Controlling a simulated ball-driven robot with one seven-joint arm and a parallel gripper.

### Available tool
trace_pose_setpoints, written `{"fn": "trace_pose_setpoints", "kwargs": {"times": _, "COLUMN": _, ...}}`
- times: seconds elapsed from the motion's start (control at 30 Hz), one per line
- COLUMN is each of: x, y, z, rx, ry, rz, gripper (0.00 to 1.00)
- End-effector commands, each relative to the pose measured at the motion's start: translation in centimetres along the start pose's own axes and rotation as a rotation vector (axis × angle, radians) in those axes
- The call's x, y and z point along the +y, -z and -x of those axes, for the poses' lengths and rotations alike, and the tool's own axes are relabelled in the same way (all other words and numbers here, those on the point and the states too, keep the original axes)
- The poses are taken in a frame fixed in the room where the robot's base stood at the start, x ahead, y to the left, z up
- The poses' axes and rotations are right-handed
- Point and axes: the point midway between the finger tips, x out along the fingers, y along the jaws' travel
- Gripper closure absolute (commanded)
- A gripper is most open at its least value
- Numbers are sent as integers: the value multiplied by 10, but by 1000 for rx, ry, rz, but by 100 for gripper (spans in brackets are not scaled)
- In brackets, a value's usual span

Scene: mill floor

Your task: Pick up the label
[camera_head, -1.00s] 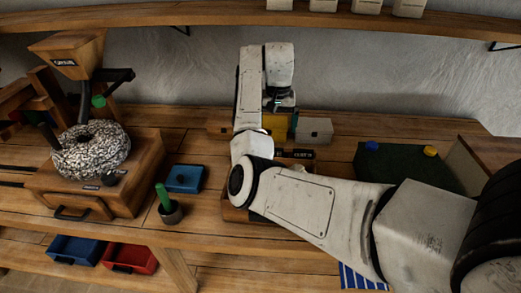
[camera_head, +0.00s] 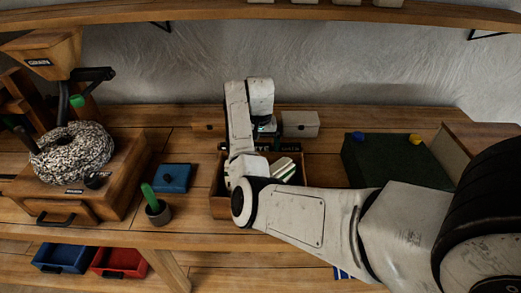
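My gripper (camera_head: 265,132) points down at the back of the bench, mostly hidden behind my own wrist; its fingertips and anything between them cannot be made out. Below it is a dark plate with pale lettering (camera_head: 283,148), only partly readable. In front is an open wooden tray (camera_head: 220,205), partly covered by my arm. White strips with green stripes (camera_head: 284,168) lie in the tray. I cannot tell which piece is the label.
A white box (camera_head: 300,123) stands right of my gripper. A dark green block (camera_head: 385,165) with blue and yellow knobs is further right. At left are a blue box (camera_head: 173,178), a green-handled tool in a cup (camera_head: 157,210) and a mill with a speckled stone (camera_head: 75,150).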

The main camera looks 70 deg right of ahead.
Motion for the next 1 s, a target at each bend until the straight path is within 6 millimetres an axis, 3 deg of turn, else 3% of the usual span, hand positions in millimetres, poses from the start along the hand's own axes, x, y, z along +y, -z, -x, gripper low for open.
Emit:
{"fn": "trace_pose_setpoints", "kwargs": {"times": 0.2, "x": 0, "y": 0, "z": -1, "rx": 0, "ry": 0, "rz": 0, "gripper": 0}}
{"fn": "trace_pose_setpoints", "kwargs": {"times": 0.77, "x": 0, "y": 0, "z": 0, "rx": 1, "ry": 0, "rz": 0, "gripper": 53}}
{"fn": "trace_pose_setpoints", "kwargs": {"times": 1.0, "x": 0, "y": 0, "z": 2, "rx": 1, "ry": 0, "rz": 0, "gripper": 53}}
